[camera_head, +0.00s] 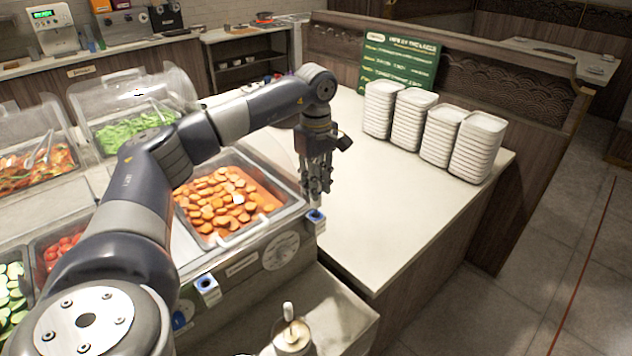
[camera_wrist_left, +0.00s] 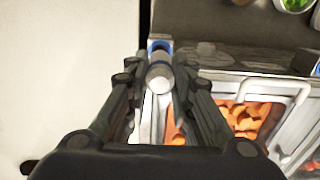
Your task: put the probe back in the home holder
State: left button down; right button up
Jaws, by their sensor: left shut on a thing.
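My left gripper (camera_head: 316,188) points down at the front right corner of the food counter. In the left wrist view its fingers (camera_wrist_left: 160,72) are closed on the probe (camera_wrist_left: 160,82), a pale round-ended rod. A blue-rimmed holder (camera_head: 316,217) stands right under the fingertips, and its blue rim (camera_wrist_left: 159,45) shows just beyond the probe. I cannot tell how far the probe sits inside it. A second blue-topped holder (camera_head: 207,284) is on the counter front, farther left. Neither holder has a label I can read as home. The right gripper is out of view.
A pan of orange slices (camera_head: 222,200) lies beside my left gripper. Stacked white plates (camera_head: 478,147) and a green sign (camera_head: 400,62) stand at the back of the pale counter (camera_head: 400,220), whose front is clear. A lidded pot (camera_head: 291,338) stands at the bottom.

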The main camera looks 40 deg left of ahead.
pick_arm(q)
jog(key=shift+f+b, duration=0.75)
jog(key=shift+f, duration=0.55)
dwell(0.4)
jog(key=c, duration=1.3)
grip_release()
notch_tip(320, 180, up, 12)
jog(key=shift+r, duration=0.1)
